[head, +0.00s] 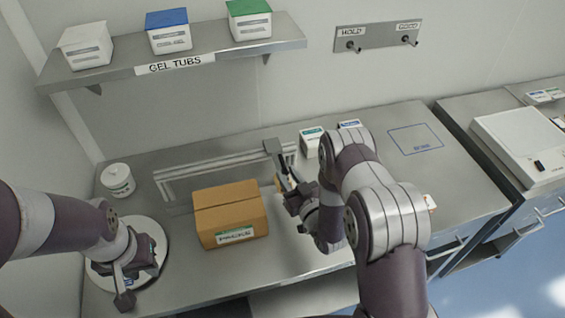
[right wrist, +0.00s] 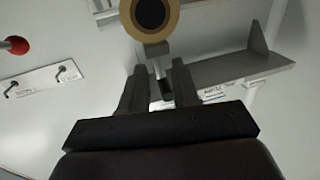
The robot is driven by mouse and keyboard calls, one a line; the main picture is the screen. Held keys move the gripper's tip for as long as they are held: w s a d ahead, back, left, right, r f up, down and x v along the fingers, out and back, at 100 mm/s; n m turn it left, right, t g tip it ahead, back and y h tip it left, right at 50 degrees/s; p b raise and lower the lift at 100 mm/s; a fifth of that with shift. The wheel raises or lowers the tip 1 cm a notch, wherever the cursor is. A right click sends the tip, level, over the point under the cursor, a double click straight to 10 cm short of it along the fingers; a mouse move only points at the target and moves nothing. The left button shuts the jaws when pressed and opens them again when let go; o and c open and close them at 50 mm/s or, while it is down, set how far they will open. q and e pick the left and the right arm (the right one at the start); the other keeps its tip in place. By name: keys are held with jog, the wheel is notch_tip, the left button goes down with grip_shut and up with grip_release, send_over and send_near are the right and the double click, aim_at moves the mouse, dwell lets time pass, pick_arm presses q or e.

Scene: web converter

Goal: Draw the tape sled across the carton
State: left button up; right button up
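The brown carton (head: 228,220), closed and with a white label on its front, sits upright on the steel bench. My right gripper (head: 284,190) is just right of the carton, apart from it. In the right wrist view, the tape sled (right wrist: 152,16), with a tan roll around a dark core, hangs by its slim handle between the two fingers of my right gripper (right wrist: 161,88). The fingers look closed on the handle. In the head view the sled is mostly hidden. My left gripper (head: 130,278) is over the round white plate at the left; its fingers are unclear.
The round white plate (head: 99,269) and a white tub (head: 117,180) are left of the carton. A low metal frame (head: 180,172) is behind it. Small boxes (head: 311,141) stand at the back. The gel tubs shelf (head: 115,75) hangs above. The bench's right part has bare room.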

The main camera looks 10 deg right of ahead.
jog(key=x, duration=0.2)
jog(key=shift+w+a+r+p, duration=0.1)
jog(key=shift+w+p, duration=0.25)
jog(key=shift+w, duration=0.3)
grip_shut()
jog(key=shift+a, duration=0.1)
jog(key=s+a+b, duration=0.1)
jog(key=a+b, duration=1)
jog(key=a, duration=1.9)
